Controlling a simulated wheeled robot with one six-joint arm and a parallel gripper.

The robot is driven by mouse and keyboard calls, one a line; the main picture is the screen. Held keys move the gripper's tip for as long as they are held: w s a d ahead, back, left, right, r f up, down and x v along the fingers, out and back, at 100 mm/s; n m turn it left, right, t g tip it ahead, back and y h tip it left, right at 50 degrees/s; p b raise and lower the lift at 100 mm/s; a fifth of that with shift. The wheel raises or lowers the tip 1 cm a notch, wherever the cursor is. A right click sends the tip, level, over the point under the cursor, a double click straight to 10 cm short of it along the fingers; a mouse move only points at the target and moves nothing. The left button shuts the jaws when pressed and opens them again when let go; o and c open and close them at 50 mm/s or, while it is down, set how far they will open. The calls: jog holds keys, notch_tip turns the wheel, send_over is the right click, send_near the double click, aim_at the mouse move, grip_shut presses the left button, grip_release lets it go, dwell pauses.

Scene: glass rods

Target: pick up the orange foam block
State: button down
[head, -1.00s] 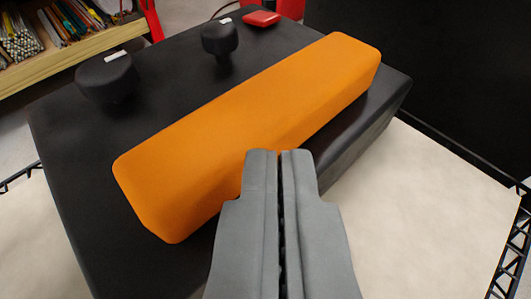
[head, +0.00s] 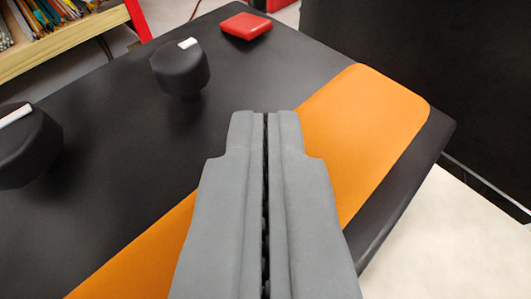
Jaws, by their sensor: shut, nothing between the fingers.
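The orange foam block (head: 365,122) lies diagonally on a black box-like surface, from lower left to upper right. My gripper (head: 265,115) is shut and empty, and it appears over the middle of the block. Its grey fingers hide the block's middle part. I cannot tell whether the fingertips touch the block or hang above it.
The black surface (head: 110,120) carries two black knobs (head: 180,68) with white marks and a red square piece (head: 246,26). A black panel (head: 430,60) rises at the right. A wooden shelf (head: 70,38) is at the upper left. Pale floor (head: 440,230) shows at lower right.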

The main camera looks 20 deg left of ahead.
jog(key=shift+s+f, duration=0.15)
jog(key=shift+f, duration=0.25)
jog(key=shift+s+d, duration=0.1)
jog(key=shift+s, duration=0.05)
jog(key=shift+s+d+f, duration=0.1)
jog(key=shift+s+d, duration=0.25)
jog(key=shift+s, duration=0.4)
jog(key=shift+s+d, duration=0.3)
jog(key=shift+s, duration=0.45)
jog(key=shift+r, duration=0.8)
jog(key=shift+r, duration=0.1)
